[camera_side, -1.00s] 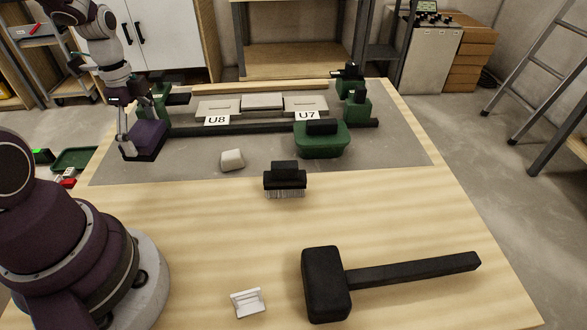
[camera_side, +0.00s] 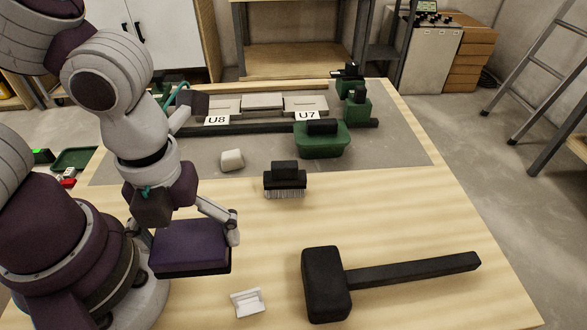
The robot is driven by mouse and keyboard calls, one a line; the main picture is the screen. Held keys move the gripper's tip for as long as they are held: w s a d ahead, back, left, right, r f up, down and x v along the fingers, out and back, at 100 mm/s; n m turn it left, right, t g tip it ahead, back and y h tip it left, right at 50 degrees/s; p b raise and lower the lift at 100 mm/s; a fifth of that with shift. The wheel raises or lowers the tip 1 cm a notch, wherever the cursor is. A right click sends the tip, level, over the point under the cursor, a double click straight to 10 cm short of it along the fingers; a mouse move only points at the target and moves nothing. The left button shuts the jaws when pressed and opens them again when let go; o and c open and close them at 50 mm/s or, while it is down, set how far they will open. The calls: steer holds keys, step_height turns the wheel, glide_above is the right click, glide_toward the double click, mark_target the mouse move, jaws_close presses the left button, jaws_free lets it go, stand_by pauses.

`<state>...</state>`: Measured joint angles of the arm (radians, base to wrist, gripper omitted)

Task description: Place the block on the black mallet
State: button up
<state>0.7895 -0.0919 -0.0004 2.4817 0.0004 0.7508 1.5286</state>
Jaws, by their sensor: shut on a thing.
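The black mallet (camera_side: 327,284) lies at the front right of the wooden table, its head at the left and its handle (camera_side: 415,268) pointing right. My gripper (camera_side: 232,236) is shut on a dark purple block (camera_side: 192,248) with a black underside. The block is held left of the mallet head, apart from it, and appears to be above the table. Only one finger shows clearly, at the block's right end; the other is hidden behind the arm or block.
A small white bracket (camera_side: 247,302) lies between the block and the mallet head. A black brush (camera_side: 285,179), a whitish lump (camera_side: 232,160) and a green tub (camera_side: 322,140) stand farther back. Tiles labelled U8 (camera_side: 217,119) and U7 (camera_side: 306,116) lie beyond. Bare wood surrounds the mallet.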

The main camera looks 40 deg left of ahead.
steer(key=shift+s+d, duration=0.1)
steer(key=shift+d, duration=0.2)
glide_above(334, 275)
steer(key=shift+s+a+f, duration=0.15)
steer(key=shift+f, duration=2.4)
steer(key=shift+f, duration=0.1)
steer(key=o, duration=1)
steer(key=shift+o, duration=0.2)
